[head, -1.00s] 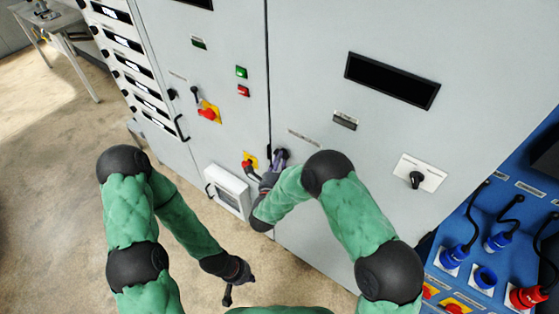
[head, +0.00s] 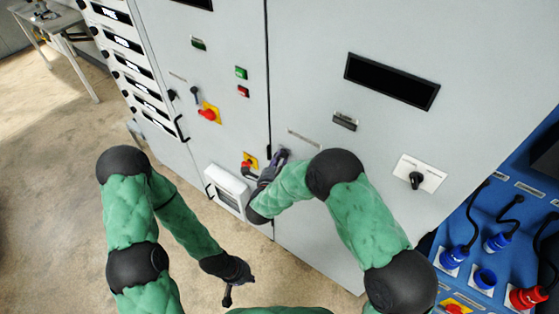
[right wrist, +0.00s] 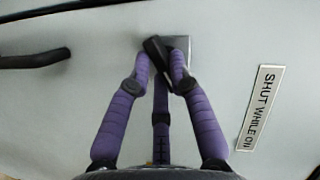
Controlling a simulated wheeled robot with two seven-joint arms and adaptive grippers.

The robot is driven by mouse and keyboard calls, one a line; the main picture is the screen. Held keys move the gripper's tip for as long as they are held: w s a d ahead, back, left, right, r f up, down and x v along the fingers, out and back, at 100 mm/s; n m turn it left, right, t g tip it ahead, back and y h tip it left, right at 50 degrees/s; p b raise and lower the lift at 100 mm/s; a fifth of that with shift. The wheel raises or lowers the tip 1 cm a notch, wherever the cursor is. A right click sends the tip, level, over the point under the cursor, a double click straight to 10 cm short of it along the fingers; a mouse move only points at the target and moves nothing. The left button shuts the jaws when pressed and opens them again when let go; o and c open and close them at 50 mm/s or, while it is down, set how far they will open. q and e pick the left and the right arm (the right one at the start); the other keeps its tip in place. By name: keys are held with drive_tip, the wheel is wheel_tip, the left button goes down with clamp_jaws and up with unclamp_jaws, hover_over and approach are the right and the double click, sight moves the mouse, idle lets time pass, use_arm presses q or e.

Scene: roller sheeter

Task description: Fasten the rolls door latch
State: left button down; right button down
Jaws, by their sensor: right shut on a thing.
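My right gripper (head: 279,157) is at the grey cabinet door, near the vertical seam, in the head view. In the right wrist view my right gripper (right wrist: 162,62) is shut on the black latch handle (right wrist: 153,46), with purple fingers on either side of it. The handle sits tilted in front of a small grey plate (right wrist: 180,46) on the door (right wrist: 225,60). The fingers hide part of the handle. My left gripper (head: 230,290) hangs low over the floor, away from the cabinet; its opening is not clear.
A "SHUT WHILE ON" label (right wrist: 260,107) is right of the latch in the wrist view. A black bar handle (right wrist: 35,59) is at left. Yellow-red switches (head: 209,113) and a white framed box (head: 228,190) are left of the seam. Blue sockets (head: 485,278) stand at right.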

drive_tip(key=shift+w+a+r+n+g+h+p, duration=0.15)
drive_tip(key=shift+n+g+h+p, duration=0.5)
drive_tip(key=shift+n+p, duration=0.65)
drive_tip(key=shift+s+r+n+g+h+p, duration=0.1)
drive_tip(key=shift+n+g+h+p, duration=0.4)
drive_tip(key=shift+n+g+p, duration=0.8)
drive_tip(key=shift+w+a+r+n+g+h+p, duration=0.15)
drive_tip(key=shift+n+g+h+p, duration=0.35)
drive_tip(key=shift+n, duration=1.3)
drive_tip(key=shift+d+t+p, duration=0.1)
drive_tip(key=shift+t+p, duration=0.15)
drive_tip(key=shift+p, duration=0.05)
drive_tip(key=c, duration=1.1)
unclamp_jaws()
drive_tip(key=shift+s, duration=0.15)
drive_tip(key=v, duration=0.7)
drive_tip(key=shift+a, duration=0.2)
